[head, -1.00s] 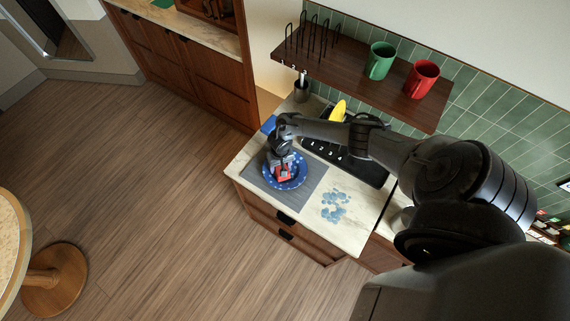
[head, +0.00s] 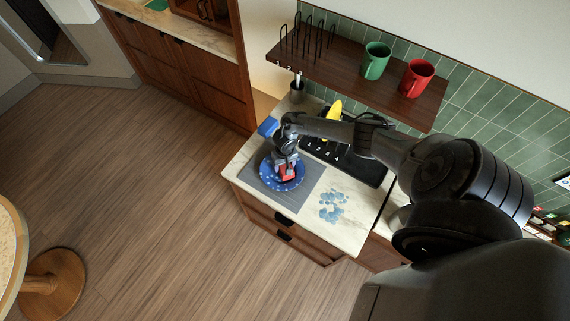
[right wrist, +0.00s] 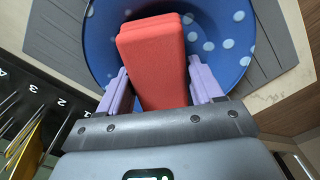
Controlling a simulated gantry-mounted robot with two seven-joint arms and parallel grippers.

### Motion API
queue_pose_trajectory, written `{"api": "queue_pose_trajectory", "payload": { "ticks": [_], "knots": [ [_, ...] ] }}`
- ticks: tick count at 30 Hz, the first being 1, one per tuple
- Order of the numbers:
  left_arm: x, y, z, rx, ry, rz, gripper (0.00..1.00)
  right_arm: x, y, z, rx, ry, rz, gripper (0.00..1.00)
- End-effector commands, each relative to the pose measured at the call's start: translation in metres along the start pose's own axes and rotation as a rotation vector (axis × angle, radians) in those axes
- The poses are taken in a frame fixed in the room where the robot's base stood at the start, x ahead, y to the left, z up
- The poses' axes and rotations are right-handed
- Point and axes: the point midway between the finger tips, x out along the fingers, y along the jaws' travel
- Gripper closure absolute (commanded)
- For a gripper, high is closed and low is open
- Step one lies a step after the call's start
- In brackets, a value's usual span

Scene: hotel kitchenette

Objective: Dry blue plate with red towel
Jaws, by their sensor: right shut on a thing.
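The blue plate (head: 267,178) with light spots lies on a grey mat on the counter. In the right wrist view the plate (right wrist: 230,28) fills the background beyond the fingers. My right gripper (head: 286,168) is over the plate, pointing down. It is shut on the red towel (right wrist: 152,60), a folded block between the two purple fingers. The towel (head: 288,172) is over the plate's middle and seems to touch it; the exact contact is hidden. My left gripper is not in view.
The grey mat (head: 296,200) lies beside blue spots (head: 332,207) on the counter. A numbered black rack (head: 365,170) holds a yellow plate (head: 333,110) behind. A blue block (head: 268,126) stands at the back left. The shelf (head: 345,80) carries a green mug (head: 375,62) and a red mug (head: 416,80).

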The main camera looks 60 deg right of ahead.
Motion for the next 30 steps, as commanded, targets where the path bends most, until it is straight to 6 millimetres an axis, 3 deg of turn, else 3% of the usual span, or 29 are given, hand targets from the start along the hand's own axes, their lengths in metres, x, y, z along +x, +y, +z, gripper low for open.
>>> {"api": "queue_pose_trajectory", "payload": {
  "ticks": [6,12,30],
  "knots": [
    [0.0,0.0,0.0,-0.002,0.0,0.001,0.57,-0.001,-0.023,0.0,-0.001,-0.001,-0.003,0.59],
    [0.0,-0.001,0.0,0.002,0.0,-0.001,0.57,-0.002,-0.031,0.0,-0.001,0.0,-0.003,0.59],
    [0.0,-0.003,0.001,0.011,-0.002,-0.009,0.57,0.0,0.009,0.0,0.0,0.0,-0.003,0.59]
  ]
}}
